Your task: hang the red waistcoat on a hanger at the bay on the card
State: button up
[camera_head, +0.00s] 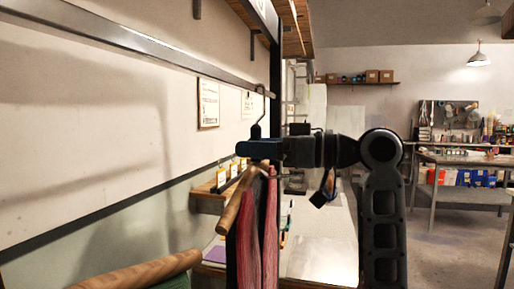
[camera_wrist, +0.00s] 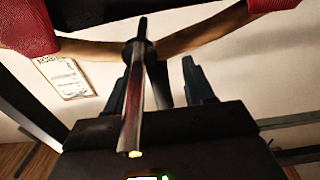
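The red waistcoat (camera_head: 270,225) hangs from a tilted wooden hanger (camera_head: 238,200), seen nearly edge-on. In the wrist view its red shoulders (camera_wrist: 27,28) show at the top corners on the hanger's wooden arms (camera_wrist: 205,33). The hanger's dark hook (camera_head: 257,112) reaches up to the far part of the metal rail (camera_head: 130,42); I cannot tell whether it bears on it. My gripper (camera_head: 262,150) is at the hanger's neck. In the wrist view my gripper's fingers (camera_wrist: 158,65) stand apart, with the hook stem (camera_wrist: 134,95) nearer the left finger and a gap to the right one.
Another wooden hanger (camera_head: 140,275) with a green garment (camera_head: 165,284) is at the bottom left. A framed notice (camera_head: 208,103) is on the wall, its text unreadable. A workbench (camera_head: 465,160) is far right, beyond open floor.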

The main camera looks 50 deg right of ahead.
jog(key=b+v, duration=0.1)
jog(key=v, duration=0.6)
jog(key=shift+s+d+b, duration=0.1)
jog(key=shift+s+b, duration=0.2)
jog(key=shift+s, duration=0.05)
